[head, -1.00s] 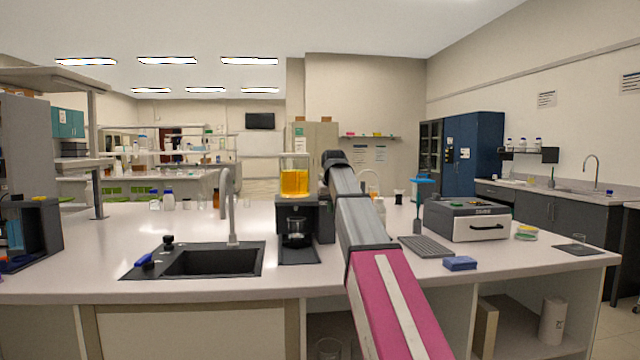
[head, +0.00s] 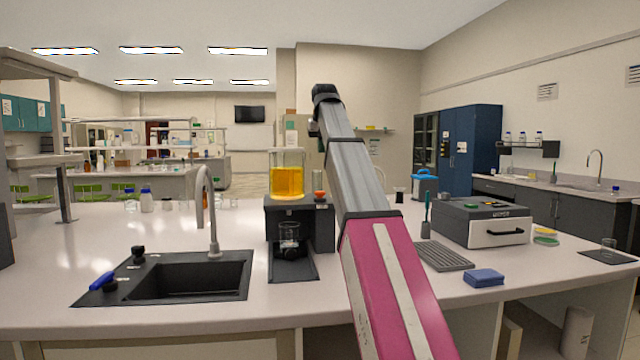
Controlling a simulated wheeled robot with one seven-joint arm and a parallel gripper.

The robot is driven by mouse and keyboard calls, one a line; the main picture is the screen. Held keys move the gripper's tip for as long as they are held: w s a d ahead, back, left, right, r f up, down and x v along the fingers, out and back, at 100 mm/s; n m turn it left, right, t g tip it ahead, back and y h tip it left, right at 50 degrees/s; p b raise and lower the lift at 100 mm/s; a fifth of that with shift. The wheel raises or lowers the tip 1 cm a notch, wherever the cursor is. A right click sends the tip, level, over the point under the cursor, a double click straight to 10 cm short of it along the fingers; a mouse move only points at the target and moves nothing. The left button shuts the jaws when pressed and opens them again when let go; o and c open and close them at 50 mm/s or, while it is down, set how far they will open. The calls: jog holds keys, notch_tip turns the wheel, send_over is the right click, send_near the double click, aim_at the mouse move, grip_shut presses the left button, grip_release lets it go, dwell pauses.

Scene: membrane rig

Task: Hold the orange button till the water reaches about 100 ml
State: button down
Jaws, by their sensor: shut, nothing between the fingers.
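The membrane rig (head: 325,232) is a black unit on the bench, right of the sink. A clear vessel of orange-yellow liquid (head: 287,183) stands on top of it. The small orange button (head: 320,194) is on the rig's top, right of the vessel and close to my arm's left edge. A small clear beaker (head: 289,233) stands in the rig's front bay; its water level and marks are too small to read. My arm rises just right of the rig and bends at the top. My gripper is hidden, so its distance from the button cannot be seen.
A black sink (head: 185,278) with a grey tap (head: 214,225) is left of the rig. Right of my arm are a grey ridged mat (head: 444,257), a blue sponge (head: 484,278) and a box-shaped instrument (head: 482,222). Bare bench lies in front of the rig.

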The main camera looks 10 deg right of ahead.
aim_at(320, 192)
jog(key=x, duration=0.9)
jog(key=s+x, duration=0.1)
jog(key=x, duration=0.4)
jog(key=shift+f, duration=0.1)
